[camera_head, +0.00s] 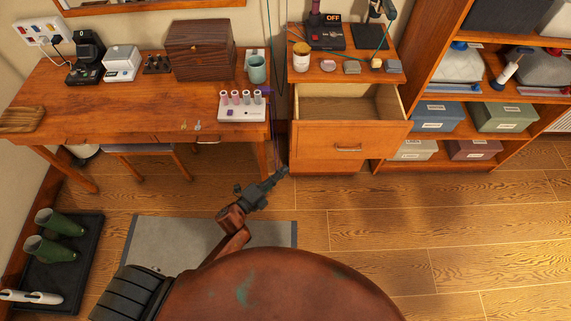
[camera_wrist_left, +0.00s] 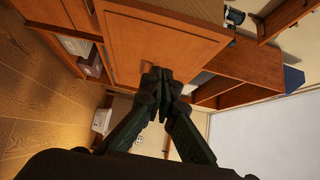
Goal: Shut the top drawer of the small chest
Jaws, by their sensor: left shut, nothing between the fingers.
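The small chest (camera_head: 300,167) stands against the wall, right of the desk. Its top drawer (camera_head: 315,140) is pulled out, and its empty-looking inside shows below the chest top. A metal handle (camera_head: 348,148) is on the drawer front. My left gripper (camera_head: 284,171) is shut and empty, left of the drawer front and near its lower left corner in the head view. In the left wrist view the closed fingertips (camera_wrist_left: 163,74) overlap a wooden panel (camera_wrist_left: 150,40), apparently the drawer front; I cannot tell whether they touch it. My right gripper is not in view.
The desk (camera_head: 160,110) with a wooden box (camera_head: 200,50) and a small white rack (camera_head: 241,107) is left of the chest. Shelves with storage boxes (camera_head: 440,116) stand at right. A grey mat (camera_head: 165,235) lies below my arm. The floor (camera_head: 450,220) at right is clear.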

